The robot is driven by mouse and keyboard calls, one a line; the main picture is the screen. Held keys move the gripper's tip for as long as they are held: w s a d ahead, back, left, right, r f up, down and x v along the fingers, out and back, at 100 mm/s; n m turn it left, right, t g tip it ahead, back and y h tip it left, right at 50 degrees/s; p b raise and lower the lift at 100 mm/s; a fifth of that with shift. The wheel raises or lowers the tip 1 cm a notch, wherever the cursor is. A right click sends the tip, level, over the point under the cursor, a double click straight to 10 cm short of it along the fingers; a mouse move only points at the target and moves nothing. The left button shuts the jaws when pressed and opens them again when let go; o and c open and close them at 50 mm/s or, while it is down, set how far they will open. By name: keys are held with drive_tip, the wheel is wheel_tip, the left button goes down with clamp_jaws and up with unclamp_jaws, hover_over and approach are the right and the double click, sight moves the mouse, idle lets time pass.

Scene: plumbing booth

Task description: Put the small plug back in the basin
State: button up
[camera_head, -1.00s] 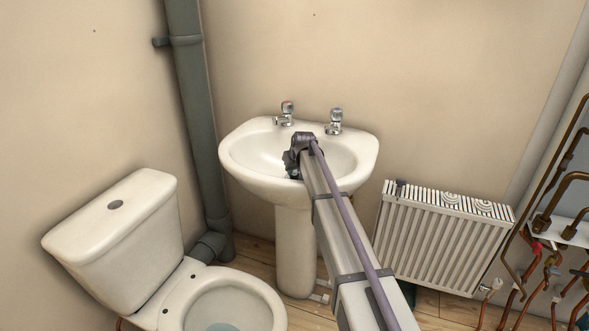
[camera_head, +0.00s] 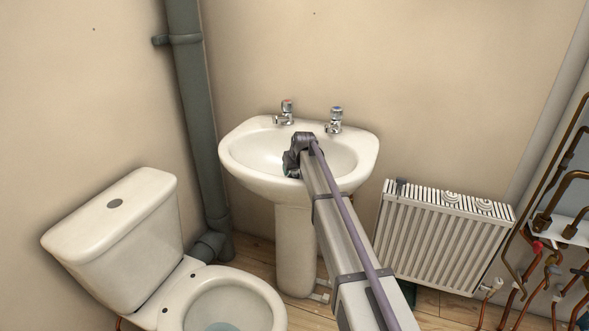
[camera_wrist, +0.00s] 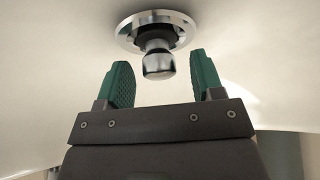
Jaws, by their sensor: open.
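The white basin (camera_head: 248,152) stands on its pedestal, and its inner surface (camera_wrist: 60,50) fills the wrist view. The small plug (camera_wrist: 158,62) shows there as a short chrome piece with a rounded end, at the chrome-ringed drain (camera_wrist: 135,35). A dark ring shows between the plug and the drain rim. I cannot tell whether the plug is fully seated. My gripper (camera_wrist: 162,72) is open, with one green finger pad on each side of the plug and visible gaps between. In the head view my gripper (camera_head: 290,166) is inside the basin, partly hidden by my arm; the plug is hidden there.
Two chrome taps (camera_head: 284,112) (camera_head: 334,120) stand on the basin's back edge. A toilet (camera_head: 115,235) is at the left, and a grey pipe (camera_head: 192,110) runs up the wall. A white radiator (camera_head: 440,240) and copper pipes (camera_head: 548,265) are at the right.

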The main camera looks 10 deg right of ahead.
drive_tip(key=a+p+v, duration=0.1)
drive_tip(key=p+v, duration=0.7)
drive_tip(key=v, duration=0.2)
drive_tip(key=shift+d+r+p, duration=0.25)
drive_tip(key=shift+d+p, duration=0.05)
drive_tip(key=shift+d, duration=0.25)
